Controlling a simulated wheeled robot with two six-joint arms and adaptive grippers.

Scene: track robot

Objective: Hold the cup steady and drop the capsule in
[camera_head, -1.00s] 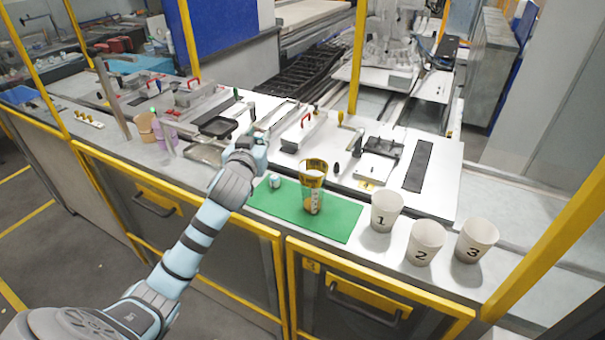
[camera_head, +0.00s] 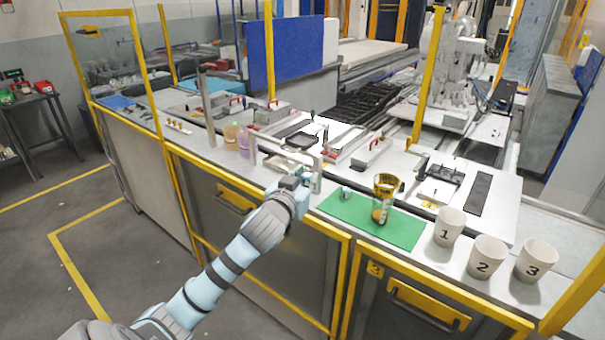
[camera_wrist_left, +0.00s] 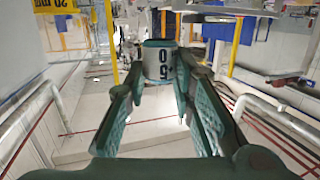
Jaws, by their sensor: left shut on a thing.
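In the left wrist view, the fingers of my left gripper (camera_wrist_left: 160,85) are shut on a small pale cylinder (camera_wrist_left: 158,62) marked with the digits 5 and 0, which looks like the capsule. In the head view my left gripper (camera_head: 303,183) is just left of the green mat (camera_head: 405,232); its fingertips are hard to make out. A small whitish thing (camera_head: 346,192) shows on the mat's left part; I cannot tell if it is the held cylinder. A clear cup (camera_head: 384,200) with a yellow band and something amber inside stands upright on the mat, right of my gripper. My right gripper is out of view.
White cups marked 1 (camera_head: 448,227), 2 (camera_head: 486,257) and 3 (camera_head: 536,260) stand right of the mat. Fixtures and trays fill the bench behind; a yellow-edged front runs below.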

